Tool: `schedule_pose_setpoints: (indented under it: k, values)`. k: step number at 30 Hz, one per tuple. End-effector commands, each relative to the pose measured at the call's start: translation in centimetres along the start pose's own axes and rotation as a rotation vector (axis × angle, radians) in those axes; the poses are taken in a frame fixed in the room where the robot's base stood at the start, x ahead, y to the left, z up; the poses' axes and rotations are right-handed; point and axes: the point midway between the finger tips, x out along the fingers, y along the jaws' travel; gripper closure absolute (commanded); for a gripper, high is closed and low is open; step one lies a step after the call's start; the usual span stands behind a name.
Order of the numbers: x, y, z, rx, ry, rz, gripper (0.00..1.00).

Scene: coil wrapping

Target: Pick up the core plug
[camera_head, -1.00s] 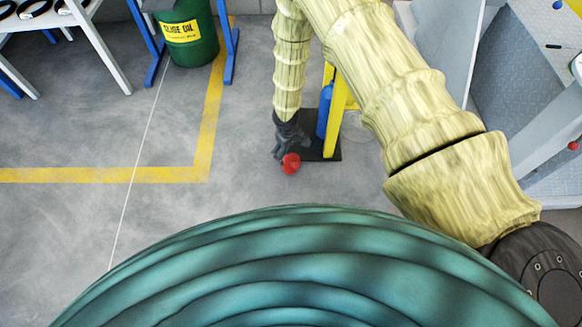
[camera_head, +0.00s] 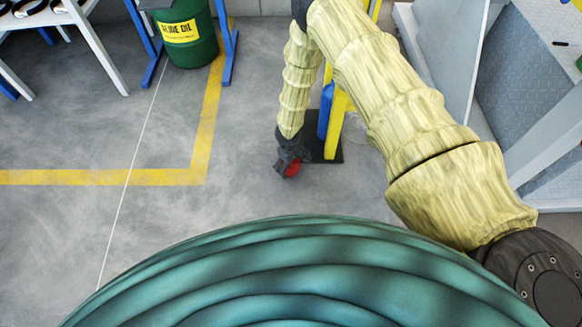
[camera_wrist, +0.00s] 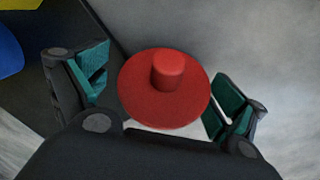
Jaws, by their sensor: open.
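The core plug is a red disc with a raised round knob. In the wrist view the plug (camera_wrist: 165,88) lies between the two fingers of my gripper (camera_wrist: 160,90), knob facing the camera. My gripper is open, with one teal-padded finger on each side of the disc. The right finger is close to the disc's rim; I cannot tell whether it touches. In the head view the plug (camera_head: 292,169) is low near the floor, partly hidden by my gripper (camera_head: 290,160).
A black base plate with a yellow post (camera_head: 336,122) and a blue cylinder (camera_head: 324,110) stands right beside my gripper. A green oil drum (camera_head: 187,35) stands at the back left. Grey panelled equipment (camera_head: 520,80) is at the right. Open floor lies to the left.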

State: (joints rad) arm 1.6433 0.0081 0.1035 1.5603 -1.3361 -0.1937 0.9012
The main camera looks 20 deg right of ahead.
Motion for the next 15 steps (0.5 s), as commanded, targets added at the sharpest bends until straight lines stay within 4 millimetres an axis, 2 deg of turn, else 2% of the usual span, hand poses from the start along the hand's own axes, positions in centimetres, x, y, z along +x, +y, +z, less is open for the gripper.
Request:
schedule_pose_setpoints:
  k: [3, 11, 15]
  values:
    - [0.78, -0.01, -0.11, 0.0, 0.002, 0.0, 0.04]
    - [0.8, -0.01, -0.1, 0.0, 0.002, 0.0, 0.04]
    - [0.8, 0.0, -0.09, 0.0, 0.002, 0.0, 0.3]
